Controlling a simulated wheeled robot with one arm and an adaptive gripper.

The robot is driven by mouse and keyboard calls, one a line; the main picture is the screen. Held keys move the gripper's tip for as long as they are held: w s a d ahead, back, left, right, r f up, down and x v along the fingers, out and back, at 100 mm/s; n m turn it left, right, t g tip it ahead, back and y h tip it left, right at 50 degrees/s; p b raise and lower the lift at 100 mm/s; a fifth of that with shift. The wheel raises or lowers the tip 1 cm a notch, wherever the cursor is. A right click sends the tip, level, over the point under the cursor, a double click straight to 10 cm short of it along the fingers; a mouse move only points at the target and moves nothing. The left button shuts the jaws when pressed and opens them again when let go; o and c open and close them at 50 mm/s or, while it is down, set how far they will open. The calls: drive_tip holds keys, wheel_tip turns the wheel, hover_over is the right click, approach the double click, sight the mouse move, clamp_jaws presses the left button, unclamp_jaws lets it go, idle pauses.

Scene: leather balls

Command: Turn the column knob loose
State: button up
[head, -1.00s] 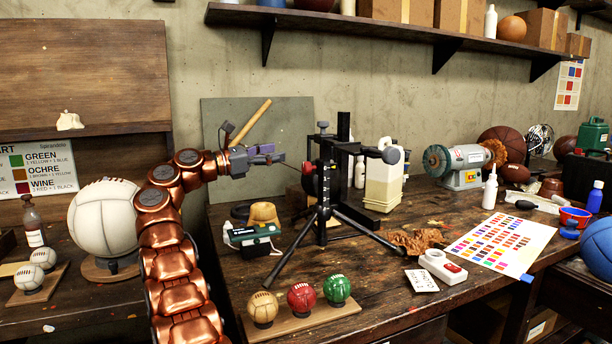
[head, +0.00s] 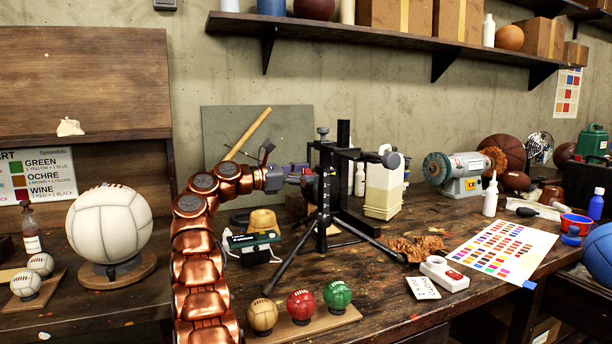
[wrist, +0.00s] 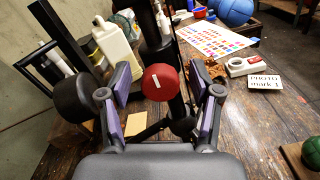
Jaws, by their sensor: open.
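The column knob is a round red knob with a white mark (wrist: 161,84), in the middle of the wrist view. It is on the black column of the stand (head: 324,190). My gripper (wrist: 163,92) is open, with one purple-padded finger on each side of the knob. I see no clear contact between the pads and the knob. A large black knob (wrist: 80,97) shows just left of the left finger.
The stand's tripod legs (head: 370,238) spread over the bench. A jug (head: 383,192) stands behind it. Three small balls, tan (head: 262,314), red (head: 301,305) and green (head: 337,295), sit in front on a board. A green-topped device (head: 250,240) lies below my gripper.

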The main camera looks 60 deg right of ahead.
drive_tip(key=shift+c, duration=0.2)
drive_tip(key=c, duration=1.1)
drive_tip(key=shift+n, duration=0.4)
drive_tip(key=n+p, duration=0.2)
drive_tip(key=n, duration=0.2)
drive_tip(key=shift+d+r+n, duration=0.1)
drive_tip(key=shift+r+n, duration=0.05)
drive_tip(key=shift+n, duration=0.15)
drive_tip(key=n+p, duration=0.4)
drive_tip(key=shift+w+n, duration=0.1)
drive_tip(key=shift+n, duration=0.2)
drive_tip(key=n+p, duration=0.9)
drive_tip(key=n, duration=0.1)
drive_tip(key=shift+d+f, duration=0.1)
drive_tip(key=shift+f, duration=0.25)
